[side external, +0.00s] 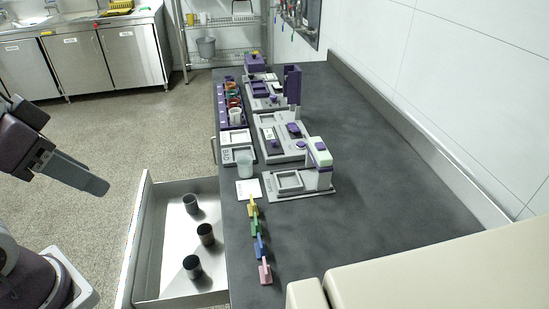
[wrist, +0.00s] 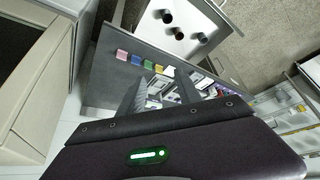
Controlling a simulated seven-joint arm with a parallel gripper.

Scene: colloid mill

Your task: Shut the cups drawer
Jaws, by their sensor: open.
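The cups drawer (side external: 137,240) stands pulled out from the left side of the dark counter, in the lower middle of the side view. Three dark cups (side external: 206,234) stand upright inside it. The open drawer (wrist: 188,45) and its cups (wrist: 167,17) also show at the top of the wrist view. My gripper (side external: 100,186) is in the air left of the drawer's front panel, apart from it. In the wrist view my gripper (wrist: 161,73) has its two fingers spread with nothing held between them. The drawer's handle cannot be made out.
The counter (side external: 370,200) carries small purple and grey machines (side external: 285,140), a clear beaker (side external: 245,164) and a row of coloured blocks (side external: 260,245) near its left edge. A beige box-like surface (side external: 440,280) fills the lower right. Open floor (side external: 120,140) lies left of the drawer.

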